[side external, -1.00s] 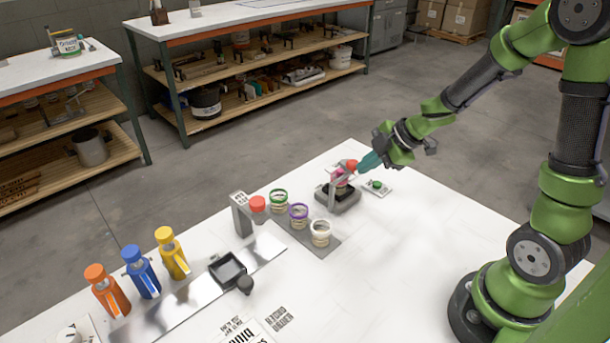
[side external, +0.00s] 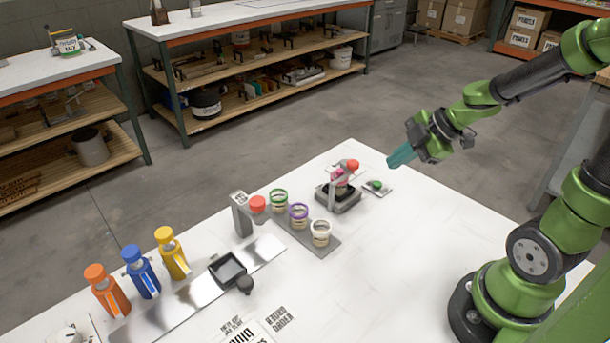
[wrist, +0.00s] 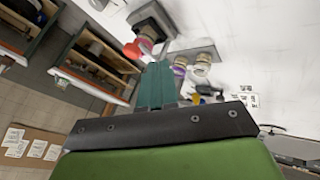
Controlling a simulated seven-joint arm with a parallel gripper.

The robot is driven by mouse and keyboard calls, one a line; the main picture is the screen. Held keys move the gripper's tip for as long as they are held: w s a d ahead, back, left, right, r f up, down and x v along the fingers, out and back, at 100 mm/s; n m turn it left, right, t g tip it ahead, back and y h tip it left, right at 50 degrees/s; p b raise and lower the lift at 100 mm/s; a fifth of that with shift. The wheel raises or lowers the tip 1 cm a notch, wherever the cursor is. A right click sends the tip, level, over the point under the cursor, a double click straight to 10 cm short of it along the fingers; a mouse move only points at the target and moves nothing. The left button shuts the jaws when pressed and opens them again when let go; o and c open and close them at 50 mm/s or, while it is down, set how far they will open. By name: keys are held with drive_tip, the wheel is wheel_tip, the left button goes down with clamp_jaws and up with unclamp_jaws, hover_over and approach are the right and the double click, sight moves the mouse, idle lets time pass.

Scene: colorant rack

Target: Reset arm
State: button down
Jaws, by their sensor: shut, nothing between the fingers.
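My gripper (side external: 402,157) is shut and empty, its teal fingers held in the air above the far right end of the white table (side external: 400,255). The fingers (wrist: 155,85) also show in the wrist view, pressed together. A small device with a red knob (side external: 352,165) and a dark base (side external: 338,200) stands on the table to the left of my gripper, with a pink item in it. My gripper is apart from it. A small white plate with a green item (side external: 376,185) lies below and left of my fingertips.
Cups with green (side external: 279,197), purple (side external: 298,212) and white (side external: 321,232) rims stand on a grey strip. Orange (side external: 107,290), blue (side external: 140,272) and yellow (side external: 171,253) bottles stand at the left. The right part of the table is clear.

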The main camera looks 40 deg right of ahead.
drive_tip(key=w+d+r+m+t+h, duration=0.2)
drive_tip(key=d+r+m+t+h, duration=0.2)
drive_tip(key=d+r+m+h, duration=0.6)
drive_tip(key=s+a+m+g+y, duration=0.1)
drive_tip(key=s+a+m+y, duration=0.2)
drive_tip(key=a, duration=0.7)
drive_tip(key=s+a+m+g+y, duration=0.2)
drive_tip(key=s+a+m+y, duration=0.2)
drive_tip(key=a, duration=0.7)
drive_tip(key=shift+s+a+m+g+y, duration=0.2)
drive_tip(key=shift+s+m+g+y, duration=0.1)
drive_tip(key=shift+s+y, duration=0.75)
drive_tip(key=shift+w, duration=0.15)
